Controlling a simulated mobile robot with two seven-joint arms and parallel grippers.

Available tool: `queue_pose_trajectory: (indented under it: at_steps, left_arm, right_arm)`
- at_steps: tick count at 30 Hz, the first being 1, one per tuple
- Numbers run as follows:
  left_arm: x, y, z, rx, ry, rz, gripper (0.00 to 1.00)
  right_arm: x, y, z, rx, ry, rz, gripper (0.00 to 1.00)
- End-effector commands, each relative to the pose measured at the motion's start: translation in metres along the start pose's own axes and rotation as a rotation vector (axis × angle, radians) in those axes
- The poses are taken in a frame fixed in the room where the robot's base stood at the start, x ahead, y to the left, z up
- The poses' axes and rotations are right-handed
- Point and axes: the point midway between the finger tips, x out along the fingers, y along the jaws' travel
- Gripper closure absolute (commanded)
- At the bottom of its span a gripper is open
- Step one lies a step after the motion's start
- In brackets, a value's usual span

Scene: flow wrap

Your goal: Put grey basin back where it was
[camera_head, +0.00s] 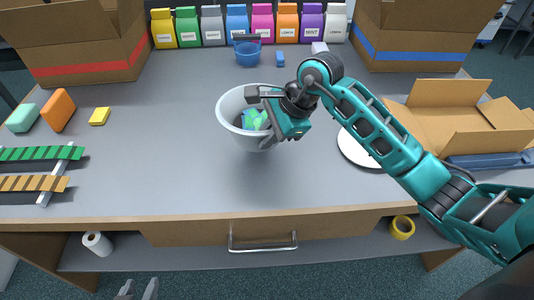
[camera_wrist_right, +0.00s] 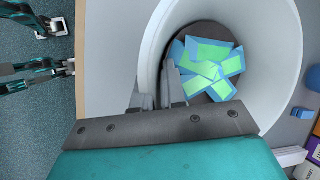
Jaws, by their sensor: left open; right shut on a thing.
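The pale grey basin (camera_head: 240,138) is at the middle of the desk, upright or nearly so. Several blue-and-green packets (camera_head: 254,119) lie inside it. My right gripper (camera_head: 257,94) reaches in from the right and is shut on the basin's rim. In the right wrist view the fingers (camera_wrist_right: 171,86) pinch the wall of the basin (camera_wrist_right: 152,45), with the packets (camera_wrist_right: 208,66) on its dark bottom. I cannot tell whether the basin touches the desk. My left gripper (camera_head: 138,289) shows only its tips at the bottom edge, open and empty, away from the basin.
A white plate (camera_head: 354,150) lies right of the basin, partly behind my right arm. An open carton (camera_head: 440,120) is at right. The desk (camera_head: 170,150) left and in front of the basin is clear.

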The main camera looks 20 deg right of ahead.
Motion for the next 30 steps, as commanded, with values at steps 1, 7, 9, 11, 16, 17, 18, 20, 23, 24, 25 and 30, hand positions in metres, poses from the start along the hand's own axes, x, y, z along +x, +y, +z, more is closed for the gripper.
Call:
queue_pose_trajectory:
  at_steps: [1,7,9,11,16,17,18,20,23,24,25,30]
  left_arm:
    - [0.000,0.000,0.000,0.000,0.000,0.000,0.57]
    - [0.000,0.000,0.001,0.000,0.000,0.000,0.57]
    - [0.001,0.000,0.001,0.000,0.000,0.000,0.57]
    - [0.001,0.000,0.001,0.000,0.000,0.000,0.57]
    - [0.001,0.000,0.002,0.000,0.000,0.000,0.57]
    - [0.001,0.000,0.002,0.000,0.000,0.000,0.57]
    - [0.001,0.000,0.001,0.000,0.001,0.000,0.57]
    - [0.002,0.000,0.001,0.000,0.001,0.000,0.57]
    - [0.002,0.000,0.000,0.001,0.003,0.000,0.57]
    - [0.002,0.000,0.001,0.001,0.004,0.000,0.57]
    - [0.003,0.000,0.001,0.001,0.004,0.000,0.57]
    - [0.004,-0.001,0.000,0.001,0.007,-0.001,0.57]
  right_arm:
    - [0.006,0.002,-0.003,0.002,-0.001,-0.001,1.00]
    - [0.019,0.005,-0.007,-0.001,-0.001,-0.003,1.00]
    - [0.024,0.008,-0.010,0.000,-0.001,-0.002,1.00]
    - [0.032,0.011,-0.012,0.001,-0.002,-0.001,1.00]
    - [0.053,0.018,-0.021,0.000,-0.002,-0.002,1.00]
    - [0.054,0.018,-0.021,0.000,-0.001,-0.003,1.00]
    - [0.054,0.018,-0.022,-0.002,-0.001,-0.004,1.00]
    - [0.054,0.017,-0.022,-0.002,0.000,-0.004,1.00]
    - [0.054,0.017,-0.022,-0.002,0.000,-0.004,1.00]
    - [0.054,0.017,-0.022,-0.002,0.000,-0.004,1.00]
    - [0.055,0.018,-0.022,-0.003,0.000,-0.004,1.00]
    - [0.056,0.019,-0.023,-0.001,0.001,-0.001,0.77]
